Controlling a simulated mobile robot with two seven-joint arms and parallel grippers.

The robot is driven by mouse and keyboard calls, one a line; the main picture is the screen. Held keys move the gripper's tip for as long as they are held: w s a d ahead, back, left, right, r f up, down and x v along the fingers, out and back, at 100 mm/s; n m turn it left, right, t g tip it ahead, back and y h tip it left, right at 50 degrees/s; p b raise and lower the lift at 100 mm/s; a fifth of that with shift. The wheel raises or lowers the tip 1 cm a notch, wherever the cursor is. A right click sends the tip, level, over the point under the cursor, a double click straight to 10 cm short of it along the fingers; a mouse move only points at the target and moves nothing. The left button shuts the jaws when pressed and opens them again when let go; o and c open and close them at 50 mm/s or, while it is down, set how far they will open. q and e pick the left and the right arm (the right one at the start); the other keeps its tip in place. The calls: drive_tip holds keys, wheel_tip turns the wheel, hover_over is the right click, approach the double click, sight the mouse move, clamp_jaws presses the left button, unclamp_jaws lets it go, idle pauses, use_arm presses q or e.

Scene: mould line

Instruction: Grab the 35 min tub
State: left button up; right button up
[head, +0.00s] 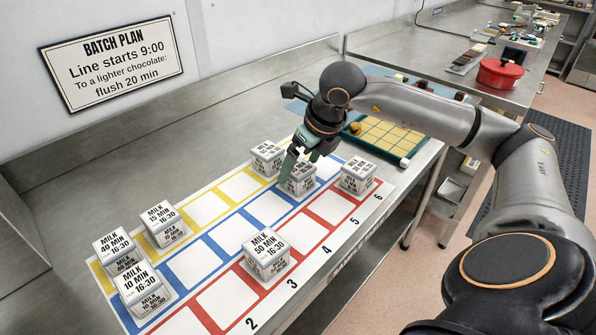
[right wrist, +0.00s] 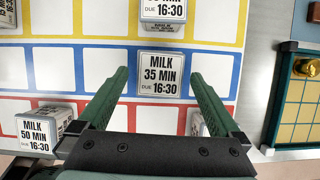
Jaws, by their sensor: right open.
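The 35 min tub is a pale, square tub labelled "MILK 35 MIN DUE 16:30". In the right wrist view, the 35 min tub (right wrist: 161,76) stands upright on the blue row of the mat. In the head view, this tub (head: 297,185) is partly hidden by my right gripper (head: 302,163). My right gripper (right wrist: 160,75) is open, its green fingers one on each side of the tub in the right wrist view, with gaps to it. I cannot tell how far the fingertips reach down beside it. My left gripper is not in view.
Nearby tubs are one on the yellow row (head: 267,158), one at red 6 (head: 357,174) and the 50 min tub (head: 266,255). Several more tubs stand at the mat's left end. A green-edged tray (head: 405,160) lies to the right.

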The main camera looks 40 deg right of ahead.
drive_tip(key=shift+x, duration=1.1)
drive_tip(key=shift+f, duration=0.15)
drive_tip(key=c, duration=1.4)
drive_tip(key=shift+c, duration=0.2)
